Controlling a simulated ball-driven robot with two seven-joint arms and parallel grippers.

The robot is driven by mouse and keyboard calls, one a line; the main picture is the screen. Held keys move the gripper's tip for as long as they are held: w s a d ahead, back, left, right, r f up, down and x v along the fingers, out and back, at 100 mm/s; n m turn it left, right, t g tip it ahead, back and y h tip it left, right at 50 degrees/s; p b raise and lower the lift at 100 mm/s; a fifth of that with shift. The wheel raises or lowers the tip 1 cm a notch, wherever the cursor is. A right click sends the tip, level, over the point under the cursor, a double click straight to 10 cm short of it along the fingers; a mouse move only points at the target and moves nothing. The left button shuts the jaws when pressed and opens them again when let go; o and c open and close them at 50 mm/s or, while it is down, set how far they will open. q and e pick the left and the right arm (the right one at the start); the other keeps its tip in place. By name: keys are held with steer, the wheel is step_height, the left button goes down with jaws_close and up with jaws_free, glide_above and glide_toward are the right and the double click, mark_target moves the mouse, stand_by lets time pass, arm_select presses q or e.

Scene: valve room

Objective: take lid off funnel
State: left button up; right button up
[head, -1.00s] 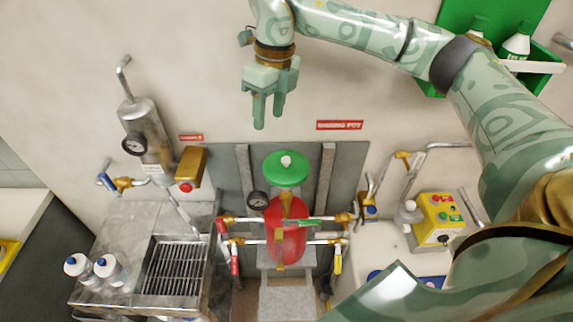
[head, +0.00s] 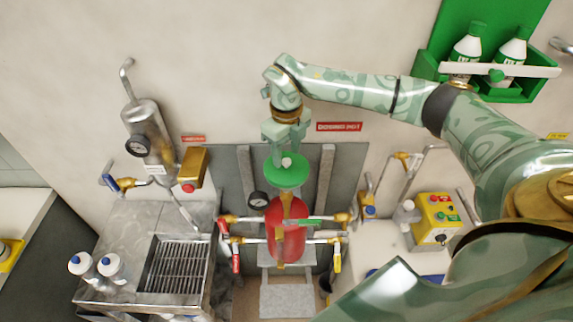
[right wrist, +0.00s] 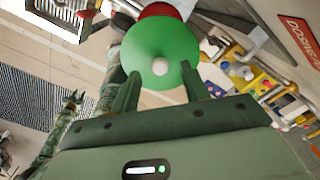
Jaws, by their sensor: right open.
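The green lid (head: 286,172) with a small white knob sits on top of the funnel above the red dosing pot (head: 284,226) in the head view. The fingers are apart and hold nothing. The funnel is mostly hidden under the lid. My left gripper is not clearly seen in the head view.
A pressure gauge (head: 258,200) and pipes with valve handles flank the red pot. A sink with a grate (head: 178,268) and two white bottles stands left. A yellow control box (head: 436,218) is right. A green shelf (head: 500,88) holds two bottles at upper right.

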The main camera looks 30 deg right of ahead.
steer(key=shift+f, duration=0.95)
jaws_close()
steer(key=shift+r, duration=0.2)
